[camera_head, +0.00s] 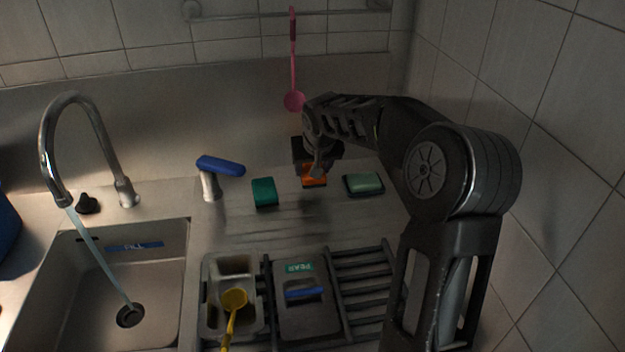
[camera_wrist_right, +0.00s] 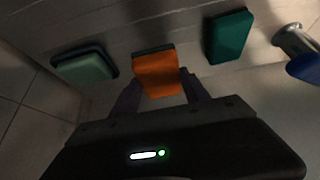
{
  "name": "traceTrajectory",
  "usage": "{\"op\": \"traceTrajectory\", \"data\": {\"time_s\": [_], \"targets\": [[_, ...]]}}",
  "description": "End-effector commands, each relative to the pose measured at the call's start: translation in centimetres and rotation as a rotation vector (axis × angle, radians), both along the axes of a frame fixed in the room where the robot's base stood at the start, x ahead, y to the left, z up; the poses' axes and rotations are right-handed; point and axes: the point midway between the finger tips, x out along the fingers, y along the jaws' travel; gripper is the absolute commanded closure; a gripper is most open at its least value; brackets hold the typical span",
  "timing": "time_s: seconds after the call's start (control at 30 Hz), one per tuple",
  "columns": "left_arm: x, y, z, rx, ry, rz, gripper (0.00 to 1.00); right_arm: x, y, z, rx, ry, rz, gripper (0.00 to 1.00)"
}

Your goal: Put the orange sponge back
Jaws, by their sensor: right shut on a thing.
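The orange sponge (camera_head: 314,181) is at the back of the counter, between a green sponge (camera_head: 264,192) and a pale green block in a dark dish (camera_head: 364,184). My right gripper (camera_head: 317,172) comes down over it from the right and hides part of it. In the right wrist view the orange sponge (camera_wrist_right: 156,74) stands between the two fingers of my right gripper (camera_wrist_right: 160,95), which is shut on it. The sponge has a dark layer along its far edge. I cannot tell whether its base touches the counter. My left gripper is not in view.
A blue-topped bottle or brush (camera_head: 220,166) stands left of the green sponge. The running tap (camera_head: 75,110) and sink (camera_head: 110,270) are at left. In front are a dish rack (camera_head: 365,290), a tray with a yellow ladle (camera_head: 234,300) and a dark container labelled PEAR (camera_head: 300,325).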

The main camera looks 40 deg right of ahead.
Motion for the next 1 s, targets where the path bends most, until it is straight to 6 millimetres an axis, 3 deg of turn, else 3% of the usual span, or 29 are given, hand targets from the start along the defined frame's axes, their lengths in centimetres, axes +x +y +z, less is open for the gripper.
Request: {"op": "traceTrajectory", "data": {"time_s": [0.23, 0.5, 0.77, 0.8, 1.0], "targets": [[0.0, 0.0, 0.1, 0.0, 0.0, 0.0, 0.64, -0.1, 0.0, -0.5, 0.0, 0.002, 0.0, 0.79], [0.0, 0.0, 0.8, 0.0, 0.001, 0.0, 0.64, -0.1, 0.0, -4.4, 0.001, 0.004, 0.001, 0.79], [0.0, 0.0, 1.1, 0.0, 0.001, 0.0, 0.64, 0.3, -0.1, -4.9, 0.0, 0.0, 0.001, 0.79], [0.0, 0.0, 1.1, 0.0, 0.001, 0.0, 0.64, 0.3, -0.1, -4.9, 0.0, 0.001, 0.001, 0.46], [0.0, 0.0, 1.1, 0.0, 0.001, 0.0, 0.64, 0.3, -0.1, -4.9, 0.0, 0.001, 0.001, 0.29]]}}
